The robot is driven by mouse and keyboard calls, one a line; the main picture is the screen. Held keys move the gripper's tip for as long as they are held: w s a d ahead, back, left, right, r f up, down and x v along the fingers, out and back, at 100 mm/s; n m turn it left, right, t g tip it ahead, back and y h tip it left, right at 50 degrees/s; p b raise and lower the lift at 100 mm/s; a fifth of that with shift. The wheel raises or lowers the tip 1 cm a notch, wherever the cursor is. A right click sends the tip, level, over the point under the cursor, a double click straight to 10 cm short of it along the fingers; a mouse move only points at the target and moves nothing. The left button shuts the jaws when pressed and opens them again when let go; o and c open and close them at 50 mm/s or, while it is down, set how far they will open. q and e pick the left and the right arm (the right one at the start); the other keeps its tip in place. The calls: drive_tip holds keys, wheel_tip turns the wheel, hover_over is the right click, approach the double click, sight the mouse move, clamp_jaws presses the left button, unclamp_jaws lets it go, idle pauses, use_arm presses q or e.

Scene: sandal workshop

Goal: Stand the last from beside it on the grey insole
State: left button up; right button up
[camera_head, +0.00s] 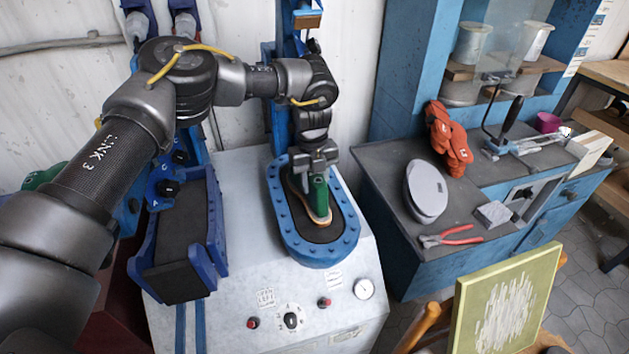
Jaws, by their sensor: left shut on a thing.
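My left gripper (318,166) is over the right-hand oval bed of the press and is shut on the green last (318,195). The last is upright, with its toe toward the front of the bed. A thin sole-shaped piece with a pale, tan-orange edge (321,222) shows under and around the last. Its top is mostly covered, so I cannot tell whether it is grey or whether the last bears fully on it. A grey oval piece (427,190) lies on the workbench to the right. My right gripper is not in view.
The bed has a raised blue studded rim (316,253). A second blue-sided bed (185,250) stands to its left. Red-handled pliers (452,236), orange gloves (449,140) and a grey block (494,214) lie on the bench. A green-framed panel (506,310) stands at front right.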

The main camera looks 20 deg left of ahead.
use_arm(q)
drive_tip(key=shift+f, duration=0.3)
idle(0.5)
drive_tip(key=o, duration=1.1)
drive_tip(key=shift+c, duration=0.2)
drive_tip(key=shift+f, duration=0.1)
drive_tip(key=shift+r+p, duration=0.35)
drive_tip(key=shift+r, duration=0.1)
wheel_tip(320, 180, up, 3)
drive_tip(key=p, duration=0.2)
drive_tip(key=shift+f+p, duration=0.1)
drive_tip(key=shift+p, duration=0.25)
drive_tip(key=s+d+r+p, duration=0.3)
drive_tip(key=s+r+p, duration=0.6)
drive_tip(key=s, duration=0.4)
drive_tip(key=shift+s+d+r, duration=0.2)
drive_tip(key=shift+s, duration=0.1)
